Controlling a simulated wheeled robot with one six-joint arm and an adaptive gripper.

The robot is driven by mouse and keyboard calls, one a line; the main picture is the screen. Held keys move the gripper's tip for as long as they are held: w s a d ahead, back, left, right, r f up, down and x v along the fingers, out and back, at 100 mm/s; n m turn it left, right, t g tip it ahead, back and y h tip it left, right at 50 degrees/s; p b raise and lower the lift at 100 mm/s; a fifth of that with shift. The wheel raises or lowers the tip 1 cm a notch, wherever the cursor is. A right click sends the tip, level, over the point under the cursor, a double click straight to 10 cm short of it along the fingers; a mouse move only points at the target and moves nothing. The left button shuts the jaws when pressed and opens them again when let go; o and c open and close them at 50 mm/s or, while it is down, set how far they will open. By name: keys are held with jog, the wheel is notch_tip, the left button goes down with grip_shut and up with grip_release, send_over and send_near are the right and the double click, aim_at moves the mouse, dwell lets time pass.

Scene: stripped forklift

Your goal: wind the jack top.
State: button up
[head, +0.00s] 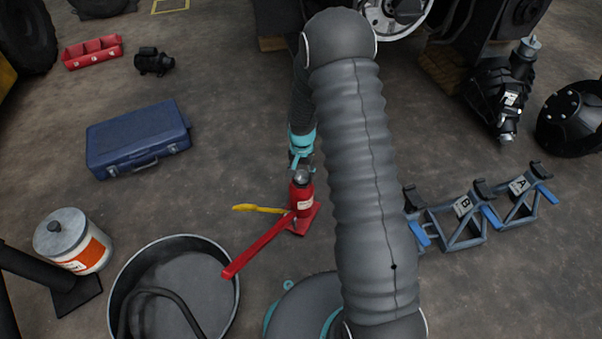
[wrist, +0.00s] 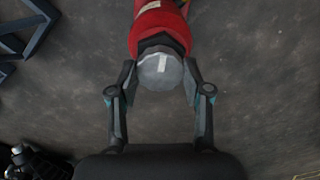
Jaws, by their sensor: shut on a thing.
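The red bottle jack (head: 301,200) stands upright on the floor in the middle of the head view, with a long red handle (head: 258,246) angled to the lower left and a yellow lever (head: 258,209) to its left. In the wrist view its red body (wrist: 158,28) shows at the top. The grey jack top (wrist: 160,70) has a pale mark on it. My gripper (wrist: 160,72) has a finger on each side of the jack top and is shut on it. In the head view my gripper (head: 301,165) is at the jack's upper end, partly hidden by my arm.
Blue-grey jack stands (head: 466,222) stand to the right. A round black pan (head: 127,262) lies at lower left, beside a white canister (head: 92,252). A blue case (head: 138,138) lies at left. The stripped forklift (head: 470,30) is behind. Bare floor surrounds the jack.

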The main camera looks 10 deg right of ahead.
jog(key=shift+r, duration=0.1)
jog(key=o, duration=1.2)
jog(key=shift+c, duration=0.2)
notch_tip(320, 180, up, 12)
notch_tip(320, 180, up, 15)
jog(key=p, duration=1)
send_over(301, 175)
